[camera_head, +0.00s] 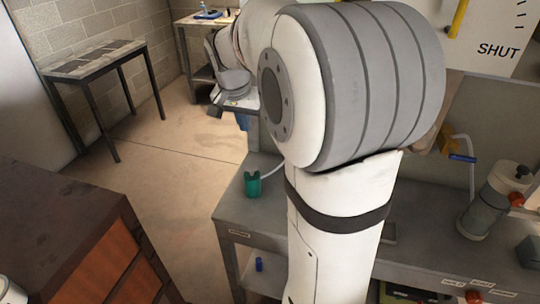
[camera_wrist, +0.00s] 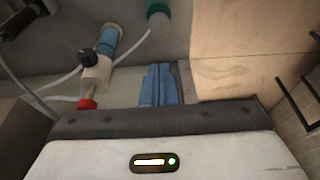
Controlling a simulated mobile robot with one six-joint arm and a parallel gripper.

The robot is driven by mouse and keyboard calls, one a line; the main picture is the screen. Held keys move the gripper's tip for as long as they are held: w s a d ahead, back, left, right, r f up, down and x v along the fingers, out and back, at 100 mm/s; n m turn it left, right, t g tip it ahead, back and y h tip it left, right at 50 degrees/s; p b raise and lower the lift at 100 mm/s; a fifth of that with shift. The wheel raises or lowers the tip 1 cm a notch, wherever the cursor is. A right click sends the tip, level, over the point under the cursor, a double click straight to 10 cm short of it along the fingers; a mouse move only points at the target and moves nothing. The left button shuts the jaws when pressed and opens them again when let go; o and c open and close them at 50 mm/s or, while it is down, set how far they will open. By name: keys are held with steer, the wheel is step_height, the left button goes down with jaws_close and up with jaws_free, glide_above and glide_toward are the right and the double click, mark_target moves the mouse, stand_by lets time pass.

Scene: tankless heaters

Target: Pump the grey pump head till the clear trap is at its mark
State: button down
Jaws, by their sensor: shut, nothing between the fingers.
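An upright cylinder unit with a clear-looking grey lower body (camera_head: 480,217), a pale upper body (camera_head: 508,183), a black knob (camera_head: 523,172) and a red knob (camera_head: 516,199) stands on the bench at the right in the head view. I cannot tell surely which part is the grey pump head or the clear trap; any mark is too small to read. A similar unit with a white collar (camera_wrist: 97,76) and red end (camera_wrist: 87,103) shows in the wrist view. My gripper's blue fingers (camera_wrist: 158,72) are shut and empty, apart from it. They also show in the head view (camera_head: 243,121).
A green cup (camera_head: 252,184) with a pale tube stands on the grey bench (camera_head: 232,208), near my arm. A blue-handled valve (camera_head: 462,157) is at the right. A brown cabinet (camera_head: 60,235) is at lower left; the floor (camera_head: 165,150) between is clear.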

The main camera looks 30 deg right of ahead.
mark_target(251, 165)
steer(key=x, duration=1.2)
steer(key=shift+s+a+f, duration=0.2)
steer(key=shift+s+f, duration=0.05)
steer(key=shift+f, duration=0.8)
step_height(251, 165, down, 3)
steer(key=b, duration=0.2)
steer(key=shift+r+b, duration=0.15)
steer(key=shift+b, duration=0.25)
steer(key=shift+s, duration=0.1)
